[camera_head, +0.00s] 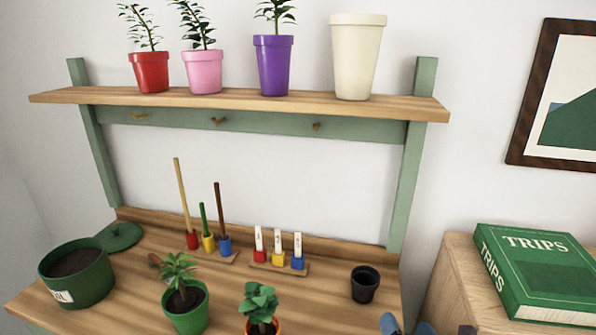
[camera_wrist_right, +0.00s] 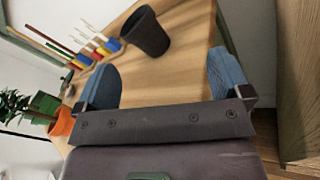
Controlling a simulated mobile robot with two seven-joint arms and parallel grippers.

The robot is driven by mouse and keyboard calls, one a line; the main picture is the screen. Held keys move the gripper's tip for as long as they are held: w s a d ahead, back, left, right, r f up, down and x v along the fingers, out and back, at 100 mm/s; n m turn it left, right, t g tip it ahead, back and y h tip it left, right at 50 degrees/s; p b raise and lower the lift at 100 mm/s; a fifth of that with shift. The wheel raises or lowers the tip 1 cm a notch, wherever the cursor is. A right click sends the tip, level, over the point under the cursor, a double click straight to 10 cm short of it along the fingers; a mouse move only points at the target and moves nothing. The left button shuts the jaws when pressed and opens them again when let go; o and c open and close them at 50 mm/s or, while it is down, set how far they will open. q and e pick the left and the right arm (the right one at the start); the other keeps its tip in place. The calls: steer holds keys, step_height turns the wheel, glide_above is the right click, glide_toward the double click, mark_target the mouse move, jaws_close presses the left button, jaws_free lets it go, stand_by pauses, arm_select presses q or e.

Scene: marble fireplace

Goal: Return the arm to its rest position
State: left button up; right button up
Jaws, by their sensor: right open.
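My right gripper (camera_head: 407,326) shows only its blue fingertips at the bottom edge of the head view, near the table's front right. In the right wrist view the gripper (camera_wrist_right: 165,77) is open, with its two blue pads wide apart. Nothing is between them except the wooden tabletop beyond. A black pot (camera_head: 365,284) stands upright on the table, and it also shows in the right wrist view (camera_wrist_right: 147,33), beyond the fingers and apart from them. Most of the right arm is out of the head view. My left gripper is in neither view.
The wooden table (camera_head: 335,310) holds a green soil pot (camera_head: 78,272), a plant in a green pot (camera_head: 187,312) and one in an orange pot (camera_head: 262,327). Tool and label racks stand behind. A shelf (camera_head: 230,98) carries several pots. A cabinet with a green book (camera_head: 535,270) is at right.

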steer(key=s+d+f+m+g+h, duration=0.3)
steer(key=s+m+g, duration=0.1)
steer(key=s+m, duration=0.5)
steer(key=s+d+f+m+g+h, duration=0.2)
steer(key=s+d+m+g+h, duration=0.15)
steer(key=s+m, duration=0.55)
steer(key=s+a+m+g+y, duration=0.3)
steer(key=s+m+g+y, duration=0.35)
steer(key=s+m, duration=0.8)
arm_select(q)
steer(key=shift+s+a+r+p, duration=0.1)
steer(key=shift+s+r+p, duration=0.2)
steer(key=shift+p, duration=0.35)
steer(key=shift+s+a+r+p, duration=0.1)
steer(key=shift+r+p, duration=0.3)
steer(key=shift+p, duration=0.2)
arm_select(e)
steer(key=w+f+n+t+h, duration=0.1)
steer(key=w+f+n+t, duration=0.1)
steer(key=w+f+t, duration=0.2)
steer(key=shift+w+a+f+t, duration=0.4)
steer(key=shift+w+t, duration=1.4)
steer(key=shift+w, duration=0.55)
steer(key=shift+n, duration=0.25)
